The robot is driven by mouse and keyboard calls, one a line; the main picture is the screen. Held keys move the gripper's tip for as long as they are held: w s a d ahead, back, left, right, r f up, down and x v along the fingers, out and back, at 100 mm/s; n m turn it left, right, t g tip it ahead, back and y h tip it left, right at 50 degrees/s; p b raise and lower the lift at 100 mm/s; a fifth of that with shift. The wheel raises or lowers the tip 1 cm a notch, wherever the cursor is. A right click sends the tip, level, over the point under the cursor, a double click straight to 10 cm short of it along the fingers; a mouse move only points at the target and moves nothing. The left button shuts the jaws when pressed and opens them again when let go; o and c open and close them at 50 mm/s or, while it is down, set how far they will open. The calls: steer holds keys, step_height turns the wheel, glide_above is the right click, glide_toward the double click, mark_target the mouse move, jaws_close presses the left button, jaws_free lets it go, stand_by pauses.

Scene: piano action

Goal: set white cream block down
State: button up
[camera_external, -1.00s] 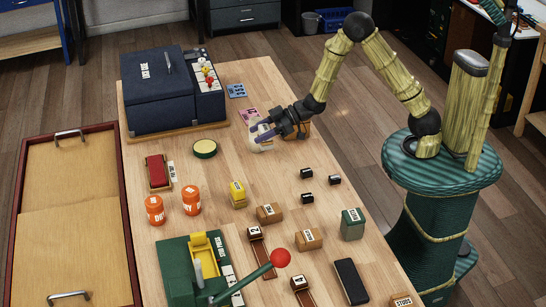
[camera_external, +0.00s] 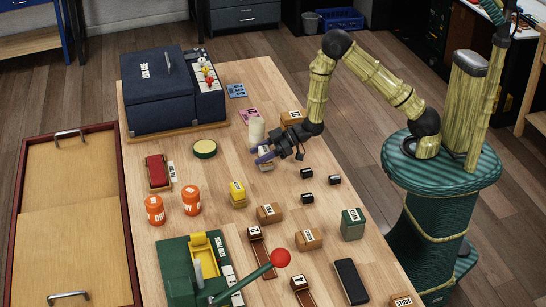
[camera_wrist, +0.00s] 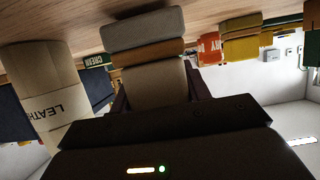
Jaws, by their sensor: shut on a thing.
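My gripper (camera_external: 262,156) is shut on the white cream block (camera_external: 266,165), low over the upper middle of the table. In the wrist view the block (camera_wrist: 155,82) sits between the two fingers (camera_wrist: 155,94), pale with an orange-brown band. Its far end is close to the wooden surface; I cannot tell whether it touches. In the external view the fingers partly hide the block.
A cream cylinder (camera_external: 257,131) stands just behind my gripper; in the wrist view it (camera_wrist: 42,88) is lettered "LEATH...". A round green-rimmed tin (camera_external: 205,148) lies to the left. A yellow block (camera_external: 238,194) and small black pieces (camera_external: 306,173) are nearer the front.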

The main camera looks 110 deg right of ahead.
steer(key=shift+f, duration=0.2)
steer(key=shift+f, duration=0.2)
steer(key=o, duration=1)
steer(key=shift+o, duration=0.2)
steer(key=shift+r, duration=0.15)
steer(key=shift+s+r, duration=0.1)
steer(key=shift+s, duration=0.1)
steer(key=b+v, duration=0.1)
steer(key=v, duration=1)
steer(key=shift+s, duration=0.35)
